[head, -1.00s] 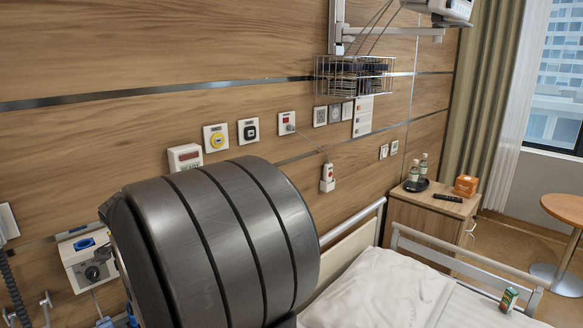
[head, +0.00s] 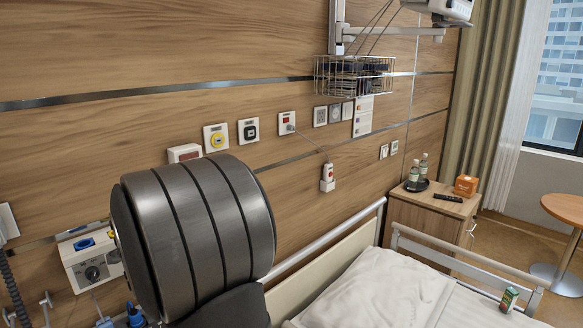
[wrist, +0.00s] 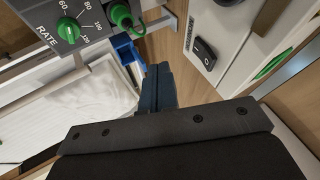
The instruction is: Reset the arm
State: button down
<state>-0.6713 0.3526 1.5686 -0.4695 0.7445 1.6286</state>
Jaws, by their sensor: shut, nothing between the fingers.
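My arm (head: 195,235) shows in the head view as a large dark grey, ribbed rounded link, left of centre, in front of the wall panel. A darker part of it runs down to the bottom edge. My gripper is outside the head view. In the wrist view the fingers of my gripper (wrist: 158,86) are dark blue, close together and shut, with nothing between them. They point away past the dark gripper body, above the floor.
In the wrist view, a grey unit with a green RATE knob (wrist: 68,29) is at upper left. A white unit with a black switch (wrist: 204,53) is at right. In the head view, the bed (head: 375,290) is right of my arm; a bedside cabinet (head: 428,222) stands beyond.

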jog(key=v, duration=1)
jog(key=shift+w+r, duration=0.15)
jog(key=shift+r, duration=0.45)
jog(key=shift+a, duration=0.15)
